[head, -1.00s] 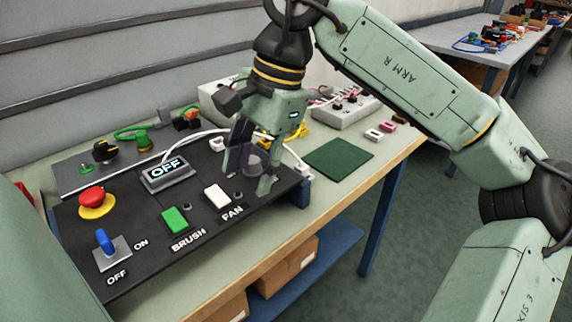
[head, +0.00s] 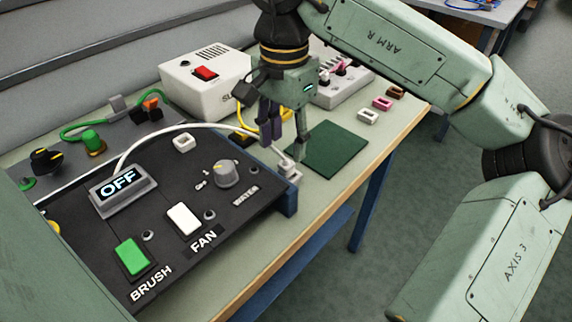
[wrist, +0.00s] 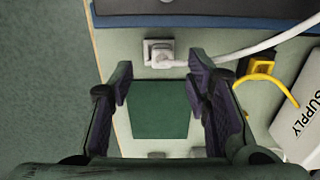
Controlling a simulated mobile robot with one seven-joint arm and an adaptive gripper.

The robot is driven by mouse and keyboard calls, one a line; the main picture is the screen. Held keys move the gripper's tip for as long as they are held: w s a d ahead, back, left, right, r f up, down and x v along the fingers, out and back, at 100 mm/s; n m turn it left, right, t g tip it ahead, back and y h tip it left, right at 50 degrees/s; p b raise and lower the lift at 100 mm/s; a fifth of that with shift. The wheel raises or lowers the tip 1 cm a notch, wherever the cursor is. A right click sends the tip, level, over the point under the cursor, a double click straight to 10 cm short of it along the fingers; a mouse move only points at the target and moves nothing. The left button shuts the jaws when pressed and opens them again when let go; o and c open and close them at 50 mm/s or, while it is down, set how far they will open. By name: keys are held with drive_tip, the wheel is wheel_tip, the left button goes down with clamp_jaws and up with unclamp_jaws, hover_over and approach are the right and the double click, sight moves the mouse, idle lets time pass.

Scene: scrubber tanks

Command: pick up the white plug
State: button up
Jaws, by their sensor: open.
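The white plug (head: 285,162) is on the end of a white cable and sits at a small pale socket block (head: 291,175) by the right edge of the black control panel. In the wrist view the plug (wrist: 163,57) lies just past the fingertips, with its cable running off to the right. My gripper (head: 288,148) is open and empty, with its fingers pointing down close to the plug in the head view. In the wrist view the gap between its fingers (wrist: 160,82) lies over the bench, and neither finger visibly touches the plug.
A green mat (head: 333,150) lies right of the plug. A white supply box (head: 208,84) with a red switch and a yellow cable (head: 267,124) stand behind. The panel (head: 150,205) carries switches and a knob. White, pink and brown connectors (head: 382,103) lie near the bench edge.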

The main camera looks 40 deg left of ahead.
drive_tip(key=shift+w+a+f+p, duration=0.1)
drive_tip(key=shift+f+p, duration=0.15)
drive_tip(key=shift+f, duration=0.65)
drive_tip(key=shift+w+d+f+p, duration=0.1)
drive_tip(key=shift+f+p, duration=0.15)
drive_tip(key=shift+f, duration=0.7)
drive_tip(key=shift+w+a+f+p, duration=0.1)
drive_tip(key=shift+f+p, duration=0.15)
drive_tip(key=shift+f, duration=0.65)
drive_tip(key=shift+c, duration=0.4)
clamp_jaws()
drive_tip(key=shift+r, duration=0.15)
wheel_tip(320, 180, up, 8)
drive_tip(key=shift+r+b, duration=0.25)
drive_tip(key=shift+b, duration=0.4)
wheel_tip(320, 180, up, 8)
drive_tip(key=p, duration=0.6)
hover_over(286, 163)
drive_tip(key=shift+f, duration=0.2)
